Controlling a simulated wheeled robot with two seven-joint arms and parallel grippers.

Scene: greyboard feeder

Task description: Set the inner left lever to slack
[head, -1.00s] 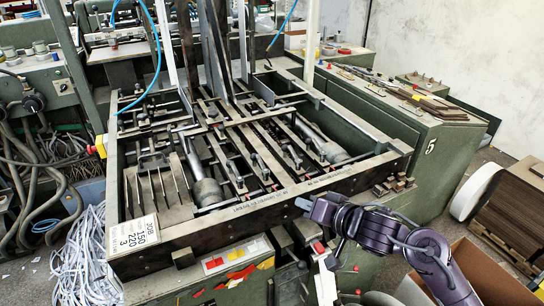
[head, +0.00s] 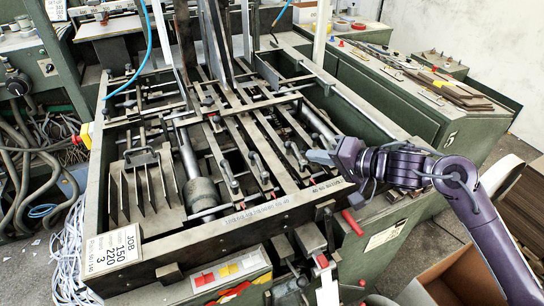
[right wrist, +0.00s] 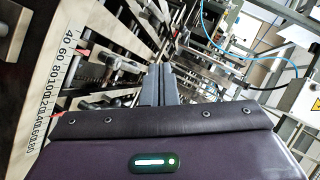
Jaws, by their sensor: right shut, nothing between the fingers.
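A third lever (head: 296,156) is close to my right gripper (head: 318,157). I cannot tell for sure which is the inner left lever or what its setting is. My right gripper is shut and empty, above the right part of the bars. In the right wrist view its fingers (right wrist: 159,84) are together, with a lever (right wrist: 117,61) left of them. My left gripper is not in view.
A number scale (right wrist: 58,75) with red pointers lies at the left in the right wrist view. Upright posts and a blue hose (head: 150,45) stand at the back. A green cabinet (head: 380,105) is at the right and a cardboard box (head: 455,282) at the lower right.

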